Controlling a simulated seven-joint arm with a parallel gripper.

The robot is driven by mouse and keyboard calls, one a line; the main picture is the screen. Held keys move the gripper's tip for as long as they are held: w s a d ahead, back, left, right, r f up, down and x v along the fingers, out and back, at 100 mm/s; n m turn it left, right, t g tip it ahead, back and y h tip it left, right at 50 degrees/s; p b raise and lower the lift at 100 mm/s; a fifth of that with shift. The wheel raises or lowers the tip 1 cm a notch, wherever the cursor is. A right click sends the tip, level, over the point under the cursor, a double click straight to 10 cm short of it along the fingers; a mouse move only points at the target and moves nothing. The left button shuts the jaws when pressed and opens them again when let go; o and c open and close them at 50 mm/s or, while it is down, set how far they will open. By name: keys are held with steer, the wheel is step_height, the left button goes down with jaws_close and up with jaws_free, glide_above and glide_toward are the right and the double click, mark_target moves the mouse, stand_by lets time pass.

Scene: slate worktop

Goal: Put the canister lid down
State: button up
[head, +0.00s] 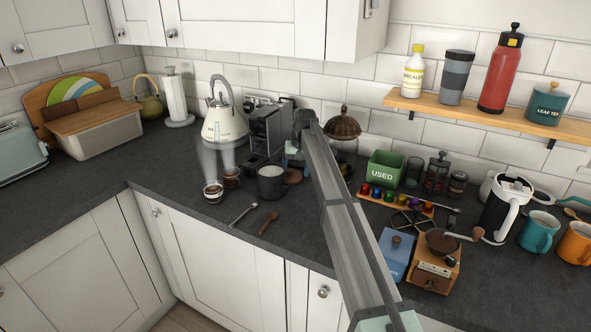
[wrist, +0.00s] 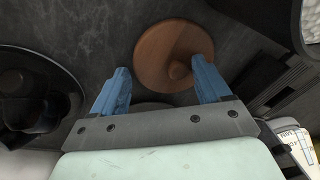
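A round brown wooden lid with a knob, which I take as the canister lid, lies on the dark worktop (wrist: 90,35) in the wrist view (wrist: 160,45). In the head view a brown disc that looks like it (head: 295,178) shows just right of the dark mug (head: 270,184). My gripper (wrist: 162,80) has its two blue fingers spread wide, with nothing held between them. The knob shows in the gap, nearer the right finger. In the head view my gripper (head: 292,150) is partly hidden by the arm, above and behind the disc.
The coffee machine (head: 265,130) stands close on the left of my gripper, and a glass jar with a bronze domed top (head: 343,128) on the right. A spoon (head: 243,213) and a scoop (head: 267,222) lie in front.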

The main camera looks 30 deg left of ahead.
mark_target(300, 176)
steer(key=shift+o, duration=0.8)
step_height(300, 176, up, 12)
steer(key=d, duration=0.2)
stand_by(0.3)
